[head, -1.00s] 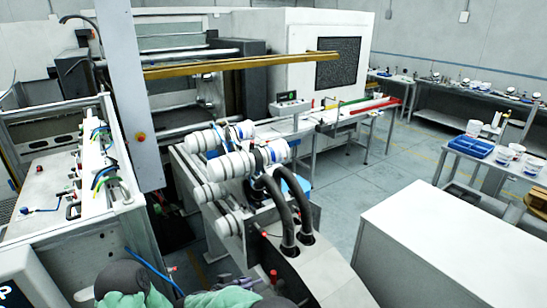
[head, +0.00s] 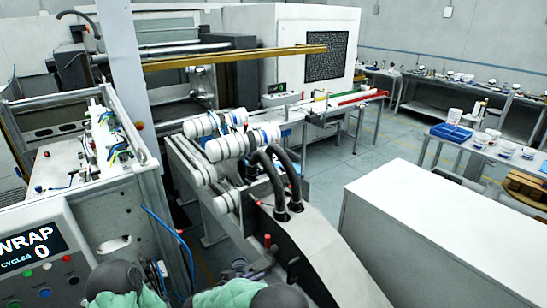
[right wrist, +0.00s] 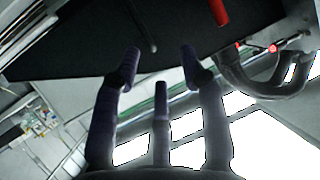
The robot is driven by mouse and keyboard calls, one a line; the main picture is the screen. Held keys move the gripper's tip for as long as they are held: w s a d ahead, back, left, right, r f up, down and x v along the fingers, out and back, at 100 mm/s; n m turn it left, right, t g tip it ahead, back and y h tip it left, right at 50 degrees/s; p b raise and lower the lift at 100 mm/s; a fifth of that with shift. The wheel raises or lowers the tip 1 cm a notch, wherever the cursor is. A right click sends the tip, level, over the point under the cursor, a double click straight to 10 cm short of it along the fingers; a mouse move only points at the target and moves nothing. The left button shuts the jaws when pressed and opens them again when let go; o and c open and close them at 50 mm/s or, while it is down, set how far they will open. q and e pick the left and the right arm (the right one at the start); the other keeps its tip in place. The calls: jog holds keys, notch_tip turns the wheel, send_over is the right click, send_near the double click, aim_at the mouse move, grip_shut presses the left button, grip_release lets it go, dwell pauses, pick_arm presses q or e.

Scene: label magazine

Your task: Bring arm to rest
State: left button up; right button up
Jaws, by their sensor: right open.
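My right gripper (head: 238,268) shows small and dark at the bottom of the head view, below the label machine's grey sloped housing. In the right wrist view its three dark fingers (right wrist: 160,62) are spread with nothing between them. Beyond the fingertips lies a dark flat surface (right wrist: 90,45); no finger clearly touches it. My grey-and-green arm parts (head: 115,285) show at the bottom edge of the head view. My left gripper is not in view.
A control panel (head: 45,255) reading "WRAP 0" is at the left, a white cabinet (head: 440,220) at the right. Open floor (head: 345,165) lies between machine and cabinet.

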jog(key=w+d+f+n+y+b, duration=0.1)
jog(key=d+f+y+b, duration=0.1)
jog(key=d+f, duration=0.4)
jog(key=w+d+f+n+y+b, duration=0.1)
jog(key=d+f+n+y+b, duration=0.15)
jog(key=f, duration=0.55)
jog(key=s+d+f+g+y+b, duration=0.3)
jog(key=s+d+f, duration=0.3)
jog(key=s+f, duration=0.4)
pick_arm(q)
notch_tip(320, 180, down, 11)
jog(key=b, duration=0.3)
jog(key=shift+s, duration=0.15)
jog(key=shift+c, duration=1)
pick_arm(e)
jog(key=s+d+f+n+g+y, duration=0.1)
jog(key=s+f+g+y, duration=0.1)
jog(key=s, duration=0.9)
jog(key=s+d+f+n+g+y, duration=0.1)
jog(key=s+f+g, duration=0.3)
jog(key=s, duration=0.8)
jog(key=shift+s+f+g+y, duration=0.3)
jog(key=shift+f+y, duration=0.45)
jog(key=shift+f, duration=0.2)
